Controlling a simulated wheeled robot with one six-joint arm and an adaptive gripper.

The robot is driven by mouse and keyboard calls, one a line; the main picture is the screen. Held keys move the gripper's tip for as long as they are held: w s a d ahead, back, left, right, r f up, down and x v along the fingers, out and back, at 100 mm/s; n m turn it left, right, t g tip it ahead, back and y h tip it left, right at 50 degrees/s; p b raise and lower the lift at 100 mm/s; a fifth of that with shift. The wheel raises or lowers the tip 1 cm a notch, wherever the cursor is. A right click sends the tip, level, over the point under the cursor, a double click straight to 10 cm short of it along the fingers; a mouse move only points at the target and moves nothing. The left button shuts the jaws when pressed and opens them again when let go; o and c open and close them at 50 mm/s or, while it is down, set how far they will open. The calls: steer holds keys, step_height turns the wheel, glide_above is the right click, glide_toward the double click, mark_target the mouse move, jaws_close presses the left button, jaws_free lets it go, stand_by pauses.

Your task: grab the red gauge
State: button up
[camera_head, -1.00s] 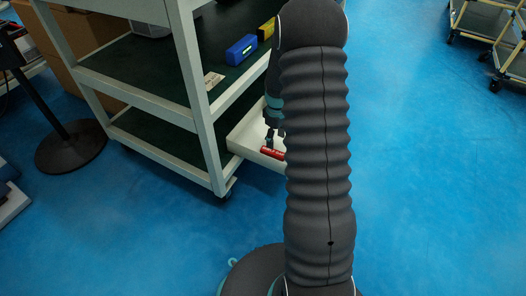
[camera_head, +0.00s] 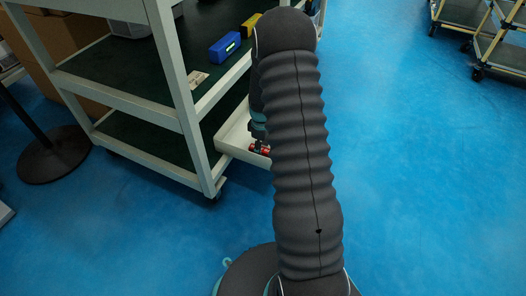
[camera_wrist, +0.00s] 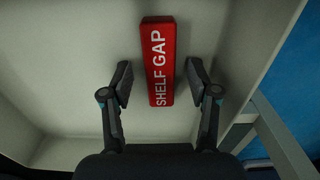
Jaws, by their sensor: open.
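The red gauge (camera_wrist: 160,62) is a red block with white "SHELF GAP" lettering. In the wrist view it lies on the pale floor of a white tray (camera_wrist: 75,50). My gripper (camera_wrist: 158,85) is open, with one finger on each side of the gauge's lower half and a visible gap on both sides. In the head view a small part of the red gauge (camera_head: 259,148) shows in the white tray (camera_head: 233,137) at the cart's side. My arm hides the rest of it there.
The tray's raised wall (camera_wrist: 262,55) stands to the right in the wrist view. The cart's white frame (camera_head: 178,90) is close to my arm. A blue device (camera_head: 224,47) and a yellow one (camera_head: 251,24) sit on its green shelf. Blue floor to the right is open.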

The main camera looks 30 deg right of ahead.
jaws_close()
stand_by(0.3)
